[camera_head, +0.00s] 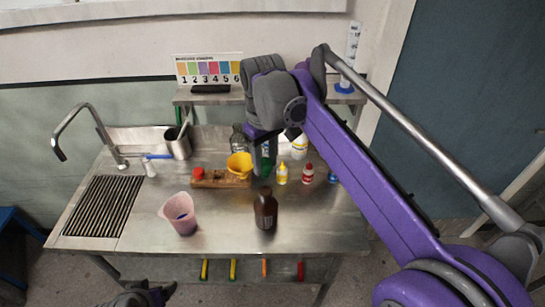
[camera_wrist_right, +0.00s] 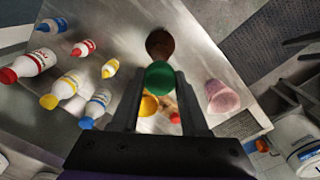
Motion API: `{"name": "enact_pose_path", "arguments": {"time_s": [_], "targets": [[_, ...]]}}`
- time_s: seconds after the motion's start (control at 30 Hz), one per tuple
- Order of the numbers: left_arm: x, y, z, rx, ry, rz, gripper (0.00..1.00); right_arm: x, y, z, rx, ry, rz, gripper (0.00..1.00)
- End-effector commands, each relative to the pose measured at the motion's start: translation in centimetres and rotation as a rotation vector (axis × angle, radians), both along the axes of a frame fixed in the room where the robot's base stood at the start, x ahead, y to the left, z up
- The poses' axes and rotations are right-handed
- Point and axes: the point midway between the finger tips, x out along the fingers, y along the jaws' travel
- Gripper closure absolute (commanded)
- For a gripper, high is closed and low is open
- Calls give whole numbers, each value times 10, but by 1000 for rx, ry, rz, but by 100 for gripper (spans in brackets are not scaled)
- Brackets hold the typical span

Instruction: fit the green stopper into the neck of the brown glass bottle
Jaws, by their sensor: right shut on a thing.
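The brown glass bottle (camera_head: 265,210) stands upright on the steel counter. In the right wrist view the bottle (camera_wrist_right: 160,42) shows beyond my fingertips. My right gripper (camera_head: 265,160) is behind and above the bottle in the head view, apart from it. In the wrist view the right gripper (camera_wrist_right: 159,92) is shut on the green stopper (camera_wrist_right: 159,76), which sits between the fingertips. The bottle's neck is hard to make out there. My left gripper (camera_head: 148,296) is at the bottom edge of the head view, partly cut off, and its jaws are unclear.
A pink beaker (camera_head: 180,212) stands left of the bottle. A yellow cup (camera_head: 239,163) and a red stopper (camera_head: 198,173) are by a wooden block (camera_head: 220,180). The counter's front strip is clear.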

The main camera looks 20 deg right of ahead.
Motion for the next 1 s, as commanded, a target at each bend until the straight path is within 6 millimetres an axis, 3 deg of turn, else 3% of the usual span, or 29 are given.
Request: {"name": "enact_pose_path", "arguments": {"time_s": [0.47, 1.0], "targets": [[0, 0, 0, 0, 0, 0, 21, 0, 0, 0, 0, 0, 0, 100], [-10, 0, -18, 0, 20, 0, 21, -1, 0, -28, 0, 1, 0, 100]]}}
